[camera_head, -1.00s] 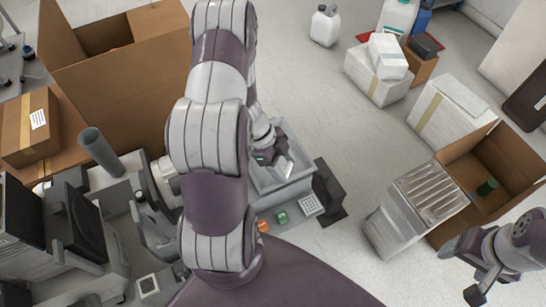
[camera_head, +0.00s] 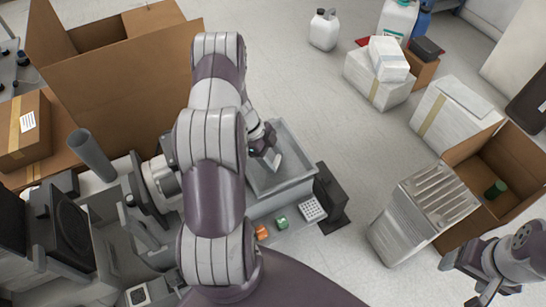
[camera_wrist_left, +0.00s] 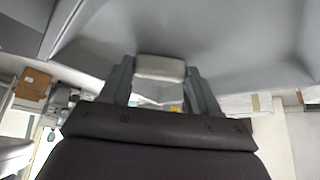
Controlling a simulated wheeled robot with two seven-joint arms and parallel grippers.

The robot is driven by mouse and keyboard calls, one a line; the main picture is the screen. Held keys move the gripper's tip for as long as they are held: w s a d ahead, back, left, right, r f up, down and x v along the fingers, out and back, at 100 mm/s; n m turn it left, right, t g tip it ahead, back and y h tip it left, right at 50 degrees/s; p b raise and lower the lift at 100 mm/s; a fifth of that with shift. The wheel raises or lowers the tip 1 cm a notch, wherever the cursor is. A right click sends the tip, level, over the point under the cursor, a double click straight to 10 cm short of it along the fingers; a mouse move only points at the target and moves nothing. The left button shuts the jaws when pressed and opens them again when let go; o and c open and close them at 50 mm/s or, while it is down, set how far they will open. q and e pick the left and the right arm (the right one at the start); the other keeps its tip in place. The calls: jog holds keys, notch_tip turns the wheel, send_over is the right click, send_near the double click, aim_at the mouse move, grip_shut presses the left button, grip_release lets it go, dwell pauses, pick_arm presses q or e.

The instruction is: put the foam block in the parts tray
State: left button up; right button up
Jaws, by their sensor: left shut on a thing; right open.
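The foam block is a small pale block (camera_wrist_left: 160,67) in the left wrist view, clasped between the two fingers of my left gripper (camera_wrist_left: 161,84). In the head view my left gripper (camera_head: 268,152) is over the grey parts tray (camera_head: 302,168), with the pale block (camera_head: 275,160) at its tips. The tray's grey inner surfaces (camera_wrist_left: 235,45) fill the top of the wrist view. I cannot tell whether the block touches the tray. My left arm hides the tray's left side. My right gripper (camera_head: 463,281) is open and empty at the lower right.
A green piece (camera_head: 281,222), an orange piece (camera_head: 262,232) and a white keypad-like part (camera_head: 312,209) lie in front of the tray. A large cardboard box (camera_head: 115,85) stands at the left. An open carton (camera_head: 508,160) and a ribbed unit (camera_head: 425,205) stand at the right.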

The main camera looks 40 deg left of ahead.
pick_arm(q)
jog(key=o, duration=1)
jog(key=p+v, duration=0.5)
jog(key=v, duration=0.6)
jog(key=w+d+r+n+t+y, duration=0.55)
jog(key=w+d+r+n, duration=0.2)
jog(key=w+r, duration=0.45)
jog(key=s+d+r+n+g, duration=0.1)
jog(key=s+d+n+g, duration=0.1)
jog(key=s+d, duration=0.4)
jog(key=s+d+r+n+g, duration=0.2)
jog(key=s+d+n, duration=0.3)
jog(key=s, duration=1)
jog(key=shift+s+d+r+g, duration=0.3)
jog(key=shift+d+g, duration=0.45)
jog(key=shift+d, duration=0.35)
